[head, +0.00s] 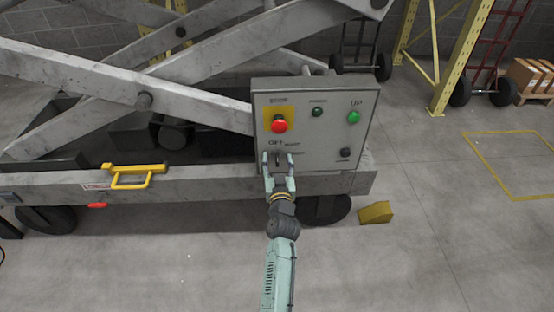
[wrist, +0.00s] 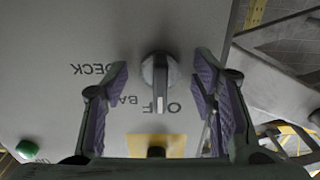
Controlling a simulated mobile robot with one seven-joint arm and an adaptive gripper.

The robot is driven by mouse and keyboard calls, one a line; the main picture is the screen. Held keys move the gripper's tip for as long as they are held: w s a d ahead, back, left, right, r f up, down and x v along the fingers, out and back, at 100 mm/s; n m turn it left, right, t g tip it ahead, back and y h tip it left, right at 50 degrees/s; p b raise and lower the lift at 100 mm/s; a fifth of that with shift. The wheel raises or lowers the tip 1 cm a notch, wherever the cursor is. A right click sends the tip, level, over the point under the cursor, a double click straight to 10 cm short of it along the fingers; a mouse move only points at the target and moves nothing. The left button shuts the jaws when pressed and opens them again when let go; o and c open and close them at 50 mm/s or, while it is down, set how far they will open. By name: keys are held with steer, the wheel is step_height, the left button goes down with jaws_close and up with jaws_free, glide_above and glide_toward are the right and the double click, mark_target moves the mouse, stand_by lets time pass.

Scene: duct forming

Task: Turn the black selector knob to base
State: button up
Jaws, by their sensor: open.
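The black selector knob (wrist: 158,72) sits on the grey control panel (head: 325,95), with a pale pointer line on its handle. In the wrist view the panel appears upside down; the pointer runs down across the printed OFF. The letters BA show to the left of OFF, the rest of that word hidden by a finger. DECK is printed further left. My gripper (wrist: 161,80) is open, its purple-padded fingers on either side of the knob with gaps on both sides. In the head view my gripper (head: 278,158) covers the panel's lower left.
A red stop button (head: 279,125) on a yellow plate is just above my gripper in the head view. A green UP button (head: 353,117), a small dark green lamp (head: 317,112) and a black button (head: 345,153) are further right. A yellow chock (head: 376,212) lies on the floor.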

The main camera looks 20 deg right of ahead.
steer(key=shift+c, duration=0.3)
steer(key=c, duration=1.1)
steer(key=shift+m, duration=0.3)
steer(key=m, duration=0.4)
steer(key=shift+r+p, duration=0.1)
steer(key=shift+p, duration=0.25)
steer(key=shift+m+p, duration=0.4)
steer(key=shift+m, duration=1.6)
